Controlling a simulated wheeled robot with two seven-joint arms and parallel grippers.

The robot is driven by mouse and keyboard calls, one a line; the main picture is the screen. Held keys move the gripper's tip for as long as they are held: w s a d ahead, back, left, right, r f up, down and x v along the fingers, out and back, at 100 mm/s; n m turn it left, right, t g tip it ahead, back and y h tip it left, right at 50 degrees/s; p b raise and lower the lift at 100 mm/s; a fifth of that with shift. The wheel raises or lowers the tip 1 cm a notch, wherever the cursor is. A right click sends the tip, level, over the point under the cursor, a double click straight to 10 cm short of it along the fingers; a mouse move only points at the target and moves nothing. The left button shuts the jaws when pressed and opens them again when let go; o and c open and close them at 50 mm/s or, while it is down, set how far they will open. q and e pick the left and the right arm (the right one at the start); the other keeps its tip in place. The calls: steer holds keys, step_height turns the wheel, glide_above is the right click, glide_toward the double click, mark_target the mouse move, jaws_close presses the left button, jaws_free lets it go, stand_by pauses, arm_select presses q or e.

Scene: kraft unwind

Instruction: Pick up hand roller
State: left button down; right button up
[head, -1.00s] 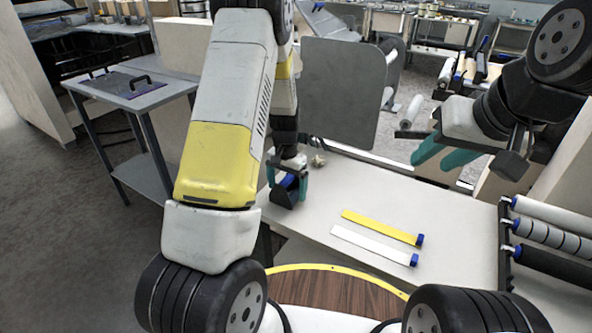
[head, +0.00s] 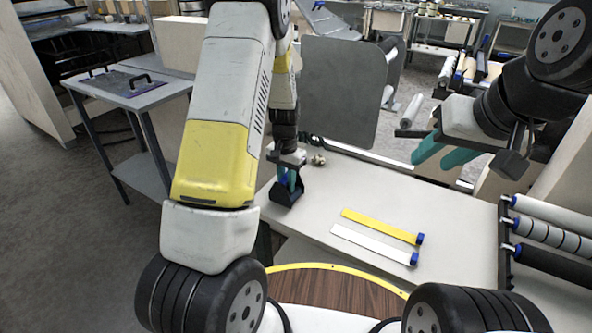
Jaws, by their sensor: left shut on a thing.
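The hand roller (head: 283,183) shows only as a small blue part at the black holder (head: 287,196), on the left end of the white table. My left gripper (head: 290,183) points down over the holder, its teal fingers shut on the blue part. The fingers and holder hide most of the roller, so I cannot tell whether it is clear of the holder. My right gripper (head: 443,153) is at the right, above the table's far edge, its teal fingers apart with nothing between them.
A yellow strip (head: 380,226) and a white strip (head: 372,244), each with a blue end, lie on the white table (head: 450,215). A rack of rollers (head: 545,232) stands at the right. A grey panel (head: 340,95) rises behind the table. A small beige item (head: 318,160) lies near the far edge.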

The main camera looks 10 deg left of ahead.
arm_select(q)
steer(key=shift+s+r, duration=0.2)
steer(key=shift+r, duration=0.4)
steer(key=shift+s+r, duration=0.15)
steer(key=shift+r, duration=0.4)
steer(key=s+r, duration=0.1)
steer(key=s, duration=1.4)
steer(key=shift+d+r, duration=0.15)
steer(key=shift+d, duration=0.2)
steer(key=c, duration=2.1)
jaws_free()
jaws_close()
